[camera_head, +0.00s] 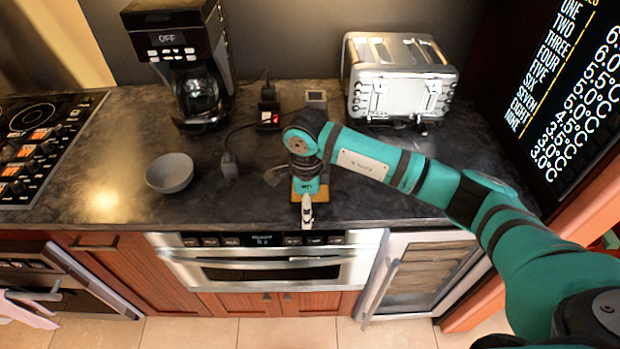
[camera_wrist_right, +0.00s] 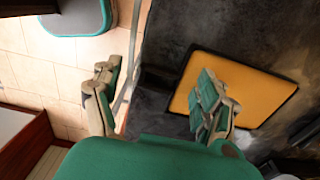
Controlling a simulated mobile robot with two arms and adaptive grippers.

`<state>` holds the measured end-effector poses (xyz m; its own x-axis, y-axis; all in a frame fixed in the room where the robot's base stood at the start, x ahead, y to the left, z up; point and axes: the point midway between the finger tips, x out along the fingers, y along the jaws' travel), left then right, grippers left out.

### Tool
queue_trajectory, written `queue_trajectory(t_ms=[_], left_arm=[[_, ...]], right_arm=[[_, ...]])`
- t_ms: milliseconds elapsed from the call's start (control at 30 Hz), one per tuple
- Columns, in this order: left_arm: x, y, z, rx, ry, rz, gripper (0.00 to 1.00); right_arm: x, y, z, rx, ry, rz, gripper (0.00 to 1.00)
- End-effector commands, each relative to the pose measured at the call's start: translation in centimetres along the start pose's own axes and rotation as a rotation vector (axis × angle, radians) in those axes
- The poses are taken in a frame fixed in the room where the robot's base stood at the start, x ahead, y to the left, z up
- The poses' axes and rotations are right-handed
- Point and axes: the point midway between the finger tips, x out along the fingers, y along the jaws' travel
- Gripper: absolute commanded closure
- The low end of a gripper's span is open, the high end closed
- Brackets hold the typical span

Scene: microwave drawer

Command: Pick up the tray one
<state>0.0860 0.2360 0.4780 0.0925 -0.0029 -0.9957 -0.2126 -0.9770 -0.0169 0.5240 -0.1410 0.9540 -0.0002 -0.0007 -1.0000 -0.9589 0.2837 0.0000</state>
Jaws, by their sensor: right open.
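An orange tray (camera_wrist_right: 262,92) with a dark rim lies flat on the dark counter in the right wrist view. In the head view only a small part of the tray (camera_head: 322,189) shows, as my right arm covers most of it. My right gripper (camera_wrist_right: 158,98) is open, with nothing between its fingers. One finger is in front of the tray, and the other is out past the counter edge, over the floor. In the head view my right gripper (camera_head: 307,210) is near the counter's front edge. I cannot tell whether it touches the tray. My left gripper is not in view.
A grey bowl (camera_head: 169,173) stands left on the counter (camera_head: 240,203). A coffee maker (camera_head: 195,75), a socket with cables (camera_head: 268,108) and a toaster (camera_head: 400,85) stand behind. The microwave drawer (camera_head: 270,266) is below the counter, shut. Free counter lies around the bowl.

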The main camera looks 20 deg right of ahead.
Motion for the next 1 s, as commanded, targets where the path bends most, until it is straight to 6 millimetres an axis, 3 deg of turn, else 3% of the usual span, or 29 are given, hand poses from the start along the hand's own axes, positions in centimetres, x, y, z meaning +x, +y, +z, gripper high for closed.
queue_trajectory(t_ms=[267,867,1000], left_arm=[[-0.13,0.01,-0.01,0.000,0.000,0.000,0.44],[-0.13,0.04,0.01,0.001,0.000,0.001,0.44],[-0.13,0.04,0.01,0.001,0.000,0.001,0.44]], right_arm=[[0.62,0.01,0.04,-0.001,-0.001,0.000,0.24],[0.60,0.02,0.01,-0.001,0.000,0.000,1.00],[0.58,0.01,0.01,-0.001,0.000,0.000,1.00]])
